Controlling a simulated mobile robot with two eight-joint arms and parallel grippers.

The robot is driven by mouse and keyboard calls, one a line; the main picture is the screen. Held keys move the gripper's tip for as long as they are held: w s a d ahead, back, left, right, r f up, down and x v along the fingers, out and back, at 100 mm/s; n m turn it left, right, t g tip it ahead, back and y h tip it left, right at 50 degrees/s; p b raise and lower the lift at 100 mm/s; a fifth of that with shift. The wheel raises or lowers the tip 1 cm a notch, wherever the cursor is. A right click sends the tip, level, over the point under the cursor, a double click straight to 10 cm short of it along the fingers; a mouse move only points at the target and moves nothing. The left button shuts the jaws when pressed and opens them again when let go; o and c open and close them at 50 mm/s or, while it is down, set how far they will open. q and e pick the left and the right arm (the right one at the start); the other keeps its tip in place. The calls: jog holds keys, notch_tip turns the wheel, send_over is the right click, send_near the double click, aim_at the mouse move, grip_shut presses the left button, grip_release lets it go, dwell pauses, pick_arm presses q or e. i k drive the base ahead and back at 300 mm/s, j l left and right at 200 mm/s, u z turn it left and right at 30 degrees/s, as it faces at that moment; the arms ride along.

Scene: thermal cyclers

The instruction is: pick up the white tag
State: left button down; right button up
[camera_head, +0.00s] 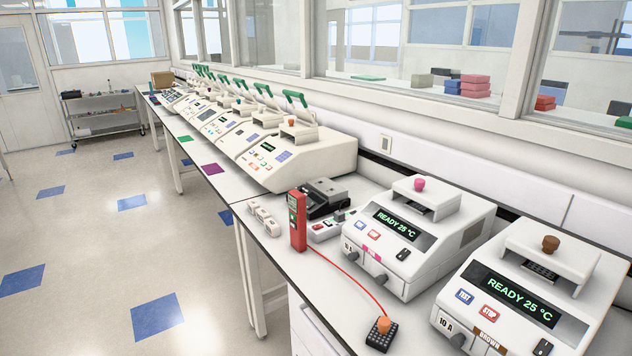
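I cannot make out a thing that is clearly a white tag. A few small off-white pieces (264,218) lie in a row at the bench's front edge, left of a red handheld device; what they are is too small to tell. The near machine with the pink knob carries a small pink label (371,252) on its front. The nearest machine, with the brown knob, carries a brown label (487,340). Neither of my grippers shows in the head view.
The red handheld device (298,221) stands upright, its red cable running to a small black block (381,334) with an orange cap. Two white machines (419,235) (512,293) stand at right. A row of cyclers (285,160) with green-handled lids runs back along the windows. The floor at left is clear.

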aim_at(271, 225)
jog(key=i+j, duration=0.1)
jog(key=j, duration=0.3)
jog(key=i+j+z, duration=0.15)
jog(key=j, duration=1.55)
jog(key=k+z, duration=0.05)
